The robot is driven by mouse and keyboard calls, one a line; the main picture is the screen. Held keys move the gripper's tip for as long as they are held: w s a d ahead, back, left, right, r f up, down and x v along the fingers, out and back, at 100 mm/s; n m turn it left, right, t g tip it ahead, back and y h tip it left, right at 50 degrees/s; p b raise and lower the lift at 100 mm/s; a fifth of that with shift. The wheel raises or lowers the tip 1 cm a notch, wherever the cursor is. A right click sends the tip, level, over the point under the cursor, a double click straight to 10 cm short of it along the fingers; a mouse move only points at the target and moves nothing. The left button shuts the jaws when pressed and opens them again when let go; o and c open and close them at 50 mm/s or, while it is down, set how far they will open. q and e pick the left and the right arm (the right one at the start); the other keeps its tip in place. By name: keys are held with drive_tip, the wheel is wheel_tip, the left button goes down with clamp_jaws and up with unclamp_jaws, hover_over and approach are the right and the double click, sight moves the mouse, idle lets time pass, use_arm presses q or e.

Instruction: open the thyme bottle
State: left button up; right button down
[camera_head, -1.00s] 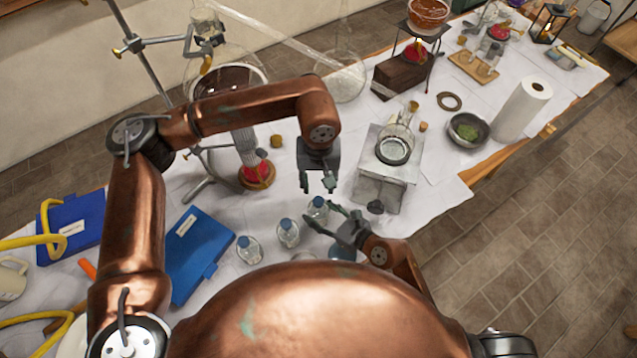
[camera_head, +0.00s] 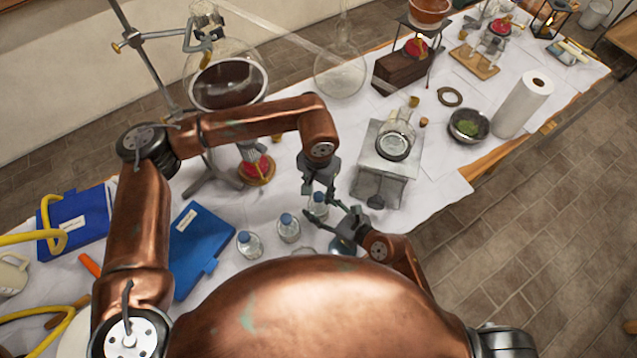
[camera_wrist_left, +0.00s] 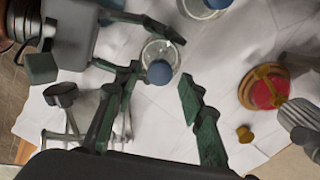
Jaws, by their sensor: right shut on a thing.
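A small clear bottle with a blue cap (camera_head: 317,198) stands at the right end of a short row. Its label is not readable. My right gripper (camera_head: 326,207) is shut on this bottle's body from the right; the bottle also shows in the left wrist view (camera_wrist_left: 160,56), with my right gripper's fingers beside it. My left gripper (camera_head: 318,188) is just above the cap. The left wrist view shows its green-padded fingers (camera_wrist_left: 158,95) open, with the blue cap beyond the gap. Two similar blue-capped bottles (camera_head: 288,228) (camera_head: 249,244) stand to the left.
A metal stand with a glass vessel (camera_head: 385,165) is close to the right of the grippers. A red burner (camera_head: 256,168) is behind to the left, and a blue book (camera_head: 200,240) lies at left. Bare white cloth lies between the burner and the bottles.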

use_arm(q)
drive_tip(key=shift+f, duration=0.75)
drive_tip(key=shift+c, duration=0.4)
